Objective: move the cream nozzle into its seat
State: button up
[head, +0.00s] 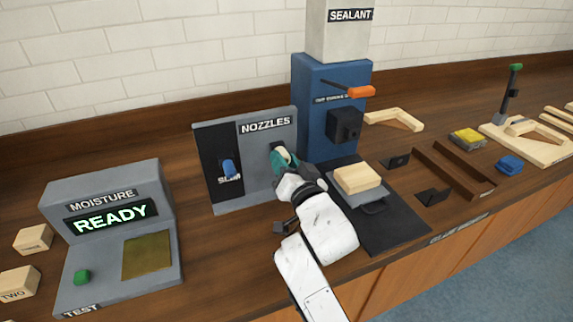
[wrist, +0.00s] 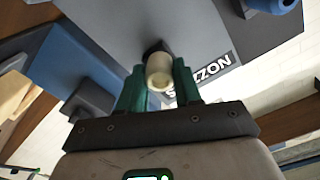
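The cream nozzle (head: 283,152) is at the right part of the grey nozzle panel (head: 262,178). In the wrist view the cream nozzle (wrist: 159,73) stands out from a dark round socket in the panel. My gripper (head: 284,160) is at the panel, its green fingers on either side of the nozzle. In the wrist view my gripper (wrist: 160,82) appears closed against the nozzle's sides, with no clear gap. The blue sealant machine (head: 312,90) stands just right of the panel, with a black block (head: 345,124) on its front; no seat opening can be made out.
A blue nozzle (head: 229,167) hangs on the panel's dark left part. An orange-handled tool (head: 361,92) juts from the machine. A wooden block (head: 357,178) sits below it on a grey plate. The moisture tester (head: 105,212) reads READY at left. Bare bench lies between tester and panel.

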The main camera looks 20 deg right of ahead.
jog(key=o, duration=0.5)
jog(key=s+b, duration=0.1)
jog(key=s, duration=0.9)
jog(key=shift+s, duration=0.4)
dwell(0.4)
